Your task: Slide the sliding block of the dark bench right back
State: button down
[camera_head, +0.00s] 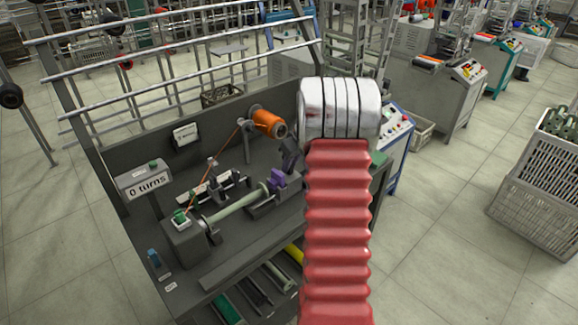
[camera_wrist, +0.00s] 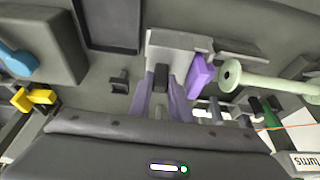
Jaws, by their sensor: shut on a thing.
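The dark bench (camera_head: 225,140) fills the left and middle of the head view. Its sliding block (camera_head: 279,180) is purple and stands at the right end of a pale green tube (camera_head: 238,205). In the wrist view the purple part (camera_wrist: 199,72) is close beside the tube's hollow end (camera_wrist: 230,76), with a narrow gap. My gripper (camera_wrist: 160,82) is over the block, its fingers shut around a dark knob that appears to belong to it. In the head view my gripper (camera_head: 291,156) is dark, partly hidden by my red-sleeved arm.
An orange thread spool (camera_head: 268,122) sits behind the block, its thread running left to the winding end. A display (camera_head: 145,180) reads "0 turns". A blue part (camera_wrist: 15,62) and a yellow part (camera_wrist: 33,99) lie left in the wrist view.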

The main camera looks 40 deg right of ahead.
jog(key=c, duration=2)
grip_release()
jog(key=shift+d, duration=0.4)
jog(key=o, duration=0.3)
jog(key=shift+a, duration=0.1)
jog(key=shift+o, duration=0.3)
jog(key=shift+r, duration=0.1)
jog(key=v, duration=1.3)
jog(key=shift+s+a+r, duration=0.15)
jog(key=shift+s+r, duration=0.05)
